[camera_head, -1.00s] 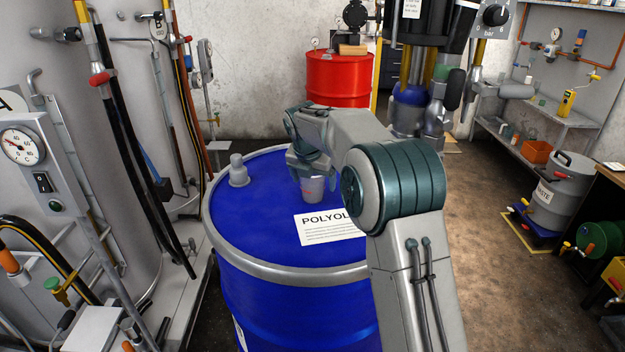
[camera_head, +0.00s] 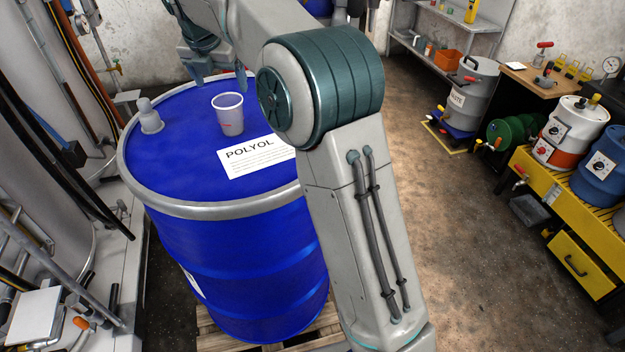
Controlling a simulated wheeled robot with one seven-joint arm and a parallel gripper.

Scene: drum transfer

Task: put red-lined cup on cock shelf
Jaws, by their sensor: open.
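My gripper (camera_head: 218,80) is open and empty. It is above and behind the cup in the picture, apart from it. My arm covers the right part of the drum top. A grey wall shelf (camera_head: 473,22) with small items stands at the upper right; I cannot tell whether it is the cock shelf.
A grey capped fitting (camera_head: 150,118) stands on the drum top left of the cup. Pipes and hoses crowd the left. A grey WASTE bin (camera_head: 473,92), green drum (camera_head: 503,135) and yellow bench (camera_head: 550,185) stand right. The brown floor between is clear.

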